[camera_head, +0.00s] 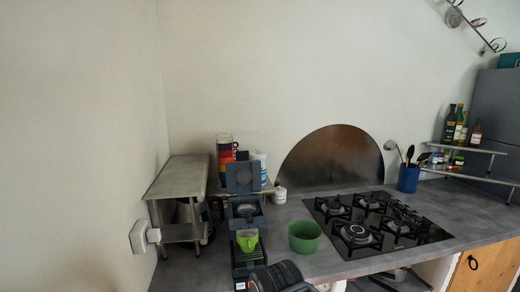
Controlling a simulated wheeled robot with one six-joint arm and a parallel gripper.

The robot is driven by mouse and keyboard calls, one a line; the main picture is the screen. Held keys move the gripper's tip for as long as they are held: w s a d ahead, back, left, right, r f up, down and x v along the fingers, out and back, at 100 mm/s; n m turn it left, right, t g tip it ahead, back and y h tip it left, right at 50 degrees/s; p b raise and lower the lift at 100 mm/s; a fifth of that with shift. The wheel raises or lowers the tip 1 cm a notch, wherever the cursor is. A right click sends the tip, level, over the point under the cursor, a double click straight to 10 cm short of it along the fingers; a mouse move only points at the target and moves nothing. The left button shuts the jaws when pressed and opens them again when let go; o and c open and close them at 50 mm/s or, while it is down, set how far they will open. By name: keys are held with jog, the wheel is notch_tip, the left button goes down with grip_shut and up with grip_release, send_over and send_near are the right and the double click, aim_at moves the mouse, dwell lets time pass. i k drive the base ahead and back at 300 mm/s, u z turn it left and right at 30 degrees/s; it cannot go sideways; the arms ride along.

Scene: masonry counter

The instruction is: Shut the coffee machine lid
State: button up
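The coffee machine (246,222) is a dark grey-blue, narrow machine standing on the counter left of the hob. Its lid (243,177) stands raised and open at the back of the machine, roughly upright. Below the lid a round opening shows on the machine's top. A bright green cup (247,240) sits at the machine's front, under its head. My gripper's fingers cannot be made out in this view. A dark ribbed round part shows at the bottom edge in front of the machine and may be part of my arm.
A metal shelf (178,177) stands close to the machine's left. A green bowl (305,237) sits to its right, then the black gas hob (375,222). Stacked coloured cups (226,152) and a white-blue container (259,166) stand behind. Bare counter (285,212) shows between machine and hob.

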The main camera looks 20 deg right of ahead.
aim_at(243, 174)
jog(key=z, duration=0.05)
jog(key=i, duration=0.85)
jog(key=u, duration=0.45)
